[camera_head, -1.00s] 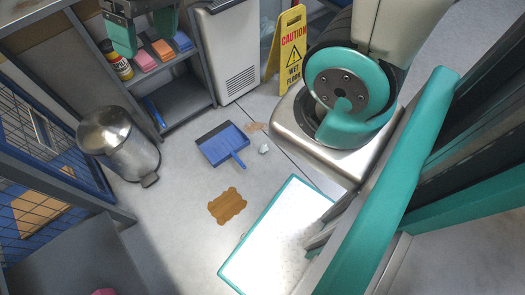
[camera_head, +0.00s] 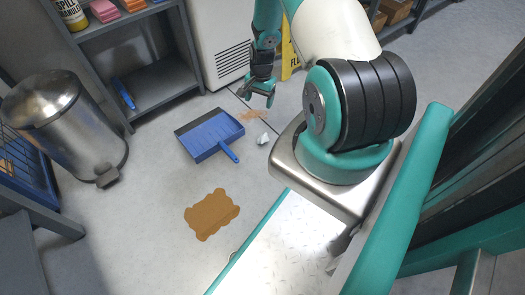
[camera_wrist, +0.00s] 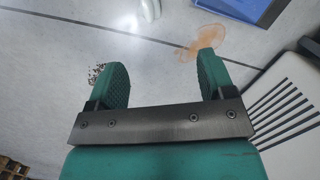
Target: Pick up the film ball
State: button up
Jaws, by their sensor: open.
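The film ball (camera_head: 263,139) is a small, crumpled whitish lump on the grey floor, just right of the blue dustpan (camera_head: 212,136). A whitish piece at the top edge of the wrist view (camera_wrist: 151,9) looks like the same ball, partly cut off. My gripper (camera_head: 258,97) hangs above the floor beyond the ball, near the white cabinet. In the wrist view its two green fingers (camera_wrist: 162,74) are wide apart with only floor between them. The gripper is open, empty and apart from the ball.
An orange-brown powdery stain (camera_head: 251,114) lies behind the ball. A brown puddle (camera_head: 211,214) is in front. Dark crumbs (camera_wrist: 97,72) lie by one finger.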

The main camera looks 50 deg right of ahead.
jog(key=b, duration=0.1)
send_near(263, 136)
jog(key=shift+m, duration=0.3)
jog(key=f+b, duration=0.4)
jog(key=a+f+b, duration=0.1)
jog(key=f+b, duration=0.1)
jog(key=shift+w+b, duration=0.3)
jog(key=shift+b, duration=0.05)
jog(key=f+b, duration=0.4)
jog(key=f, duration=0.1)
jog(key=shift+s+a+f+b, duration=0.1)
jog(key=shift+s+b, duration=0.2)
jog(key=shift+s, duration=0.05)
jog(key=c, duration=1)
